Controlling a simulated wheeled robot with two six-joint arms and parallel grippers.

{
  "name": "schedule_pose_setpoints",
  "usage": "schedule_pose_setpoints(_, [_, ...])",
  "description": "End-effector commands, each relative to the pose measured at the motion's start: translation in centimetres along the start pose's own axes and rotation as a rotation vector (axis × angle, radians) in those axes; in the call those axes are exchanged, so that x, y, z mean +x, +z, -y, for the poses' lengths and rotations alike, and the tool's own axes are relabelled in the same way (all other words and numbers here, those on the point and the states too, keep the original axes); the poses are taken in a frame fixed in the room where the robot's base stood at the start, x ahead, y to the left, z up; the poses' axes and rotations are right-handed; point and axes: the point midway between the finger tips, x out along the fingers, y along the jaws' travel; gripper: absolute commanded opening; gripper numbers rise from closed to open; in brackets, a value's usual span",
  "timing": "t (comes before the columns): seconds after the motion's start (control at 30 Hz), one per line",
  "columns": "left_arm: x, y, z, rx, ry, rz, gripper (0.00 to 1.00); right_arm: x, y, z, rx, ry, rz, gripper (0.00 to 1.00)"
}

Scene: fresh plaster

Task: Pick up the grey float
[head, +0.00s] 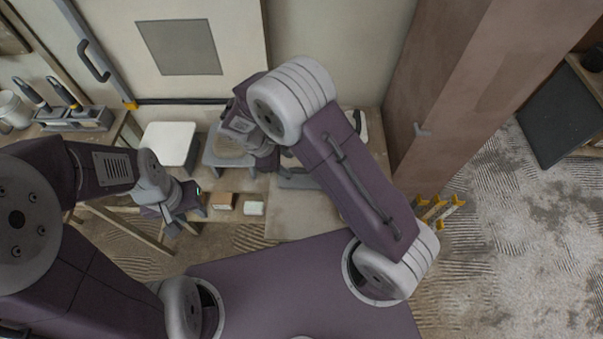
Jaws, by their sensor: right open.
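A grey flat piece (297,181), which looks like the grey float, lies on the bench in the head view. My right arm hides part of it, so its shape is not clear. My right gripper (264,161) is open and just left of this piece, pointing down over the bench. The frame does not show whether they touch. My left gripper (186,214) is at the front edge of the bench on the left, with its fingers apart and nothing seen between them.
A white board (170,143) and a grey-rimmed item (210,158) lie left of my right gripper. Small blocks (253,208) sit near the front edge. A tool rack (75,118) stands far left. A brown pillar (440,90) rises at right.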

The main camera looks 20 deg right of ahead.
Motion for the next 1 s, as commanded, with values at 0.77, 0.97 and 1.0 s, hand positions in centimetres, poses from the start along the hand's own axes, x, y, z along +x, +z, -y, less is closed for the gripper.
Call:
schedule_pose_setpoints(0.77, [-0.8, -0.1, 0.0, 0.0, 0.0, 0.0, 0.36, 8.9, 0.1, -0.2, 0.004, -0.003, 0.001, 0.45])
schedule_pose_setpoints(0.97, [-0.8, -0.1, 0.0, 0.0, 0.0, 0.0, 0.36, 8.9, 0.1, -0.2, 0.003, -0.003, 0.0, 0.31])
schedule_pose_setpoints(1.0, [-0.8, -0.1, 0.0, 0.0, 0.0, 0.0, 0.36, 8.9, 0.1, -0.2, 0.003, -0.003, 0.001, 0.2])
